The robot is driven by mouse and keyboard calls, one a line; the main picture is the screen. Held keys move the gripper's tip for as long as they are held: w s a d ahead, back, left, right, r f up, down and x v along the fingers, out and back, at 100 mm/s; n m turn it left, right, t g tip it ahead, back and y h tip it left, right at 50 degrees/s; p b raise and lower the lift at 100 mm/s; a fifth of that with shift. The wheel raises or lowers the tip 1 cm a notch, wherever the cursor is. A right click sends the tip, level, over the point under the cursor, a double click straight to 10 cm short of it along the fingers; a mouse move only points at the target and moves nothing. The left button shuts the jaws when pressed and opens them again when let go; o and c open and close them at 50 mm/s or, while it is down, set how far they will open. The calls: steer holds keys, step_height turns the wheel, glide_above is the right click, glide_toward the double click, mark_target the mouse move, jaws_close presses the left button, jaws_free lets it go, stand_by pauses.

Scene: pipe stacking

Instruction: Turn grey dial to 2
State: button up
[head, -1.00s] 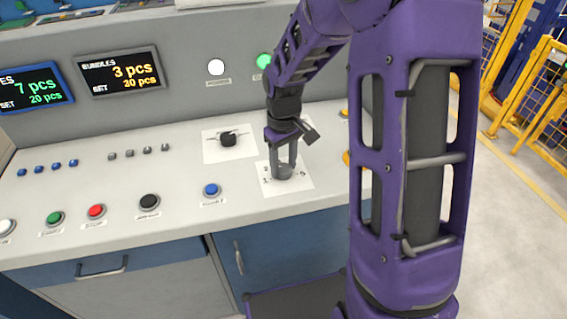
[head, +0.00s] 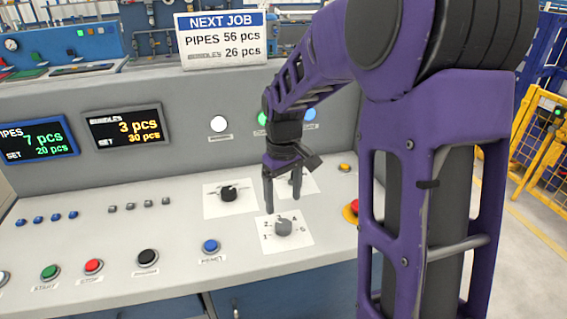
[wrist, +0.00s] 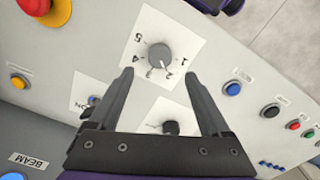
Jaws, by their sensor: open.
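The grey dial (head: 283,227) sits on a white square plate (head: 302,240) with the numbers 1 to 5 on the sloped console. In the wrist view the dial (wrist: 160,54) is a round grey knob, and its pale mark appears to point at the 2. My gripper (head: 283,204) is above the dial, clear of it, with its two fingers spread and nothing between them. In the wrist view the open fingertips (wrist: 158,73) flank the plate's lower part, and the dial shows just beyond them.
A black knob (head: 229,193) on its own plate is just left of the gripper. A blue button (head: 210,246) lies left of the dial. A red button (head: 354,207) on yellow is to the right, partly behind my arm. Displays stand on the back panel.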

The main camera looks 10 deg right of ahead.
step_height(320, 180, up, 10)
steer(key=shift+f+p, duration=0.2)
steer(key=shift+p, duration=0.2)
